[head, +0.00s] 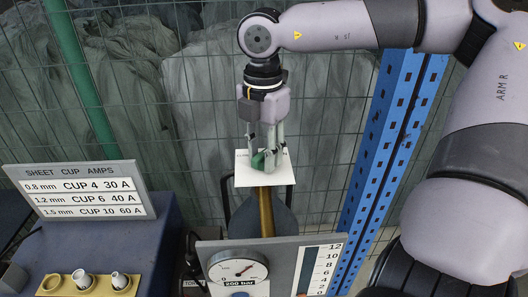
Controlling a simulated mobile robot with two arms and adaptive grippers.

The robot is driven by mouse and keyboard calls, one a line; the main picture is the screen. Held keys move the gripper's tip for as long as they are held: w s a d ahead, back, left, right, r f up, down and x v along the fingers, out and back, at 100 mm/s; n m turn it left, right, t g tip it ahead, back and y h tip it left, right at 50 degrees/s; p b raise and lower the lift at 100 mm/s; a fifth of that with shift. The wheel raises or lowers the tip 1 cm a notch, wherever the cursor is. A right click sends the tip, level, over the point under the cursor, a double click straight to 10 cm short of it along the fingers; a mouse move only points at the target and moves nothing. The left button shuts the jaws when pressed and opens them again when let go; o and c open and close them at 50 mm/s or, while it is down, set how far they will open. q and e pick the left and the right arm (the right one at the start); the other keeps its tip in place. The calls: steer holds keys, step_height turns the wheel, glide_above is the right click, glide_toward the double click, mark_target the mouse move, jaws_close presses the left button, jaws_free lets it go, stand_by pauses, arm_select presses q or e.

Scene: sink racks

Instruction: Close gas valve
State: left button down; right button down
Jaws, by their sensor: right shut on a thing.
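The gas valve (258,161) shows as a small green knob, with a white plate (280,180) around it. A brass-coloured stem (266,212) runs down from the plate in front of a dark grey rounded cylinder (284,221). My right gripper (264,160) points down from above and is shut on the green knob. Its fingers hide part of the knob, so I cannot tell how far it is turned. My left gripper is not in view.
A panel with a round gauge (238,271) marked 200 bar and a scale (320,268) stands in front below. A sign (80,189) and a yellow cup holder (60,287) are at left. A blue perforated post (385,130) and wire fence stand behind.

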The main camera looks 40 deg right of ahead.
mark_target(263, 153)
steer(key=n+b, duration=0.1)
steer(key=n, duration=0.3)
steer(key=shift+f+n, duration=0.1)
steer(key=shift+n, duration=0.2)
steer(key=n, duration=0.5)
steer(key=shift+n, duration=0.3)
steer(key=c, duration=1.5)
jaws_free()
steer(key=shift+r+p, duration=1.3)
steer(key=shift+r, duration=1.35)
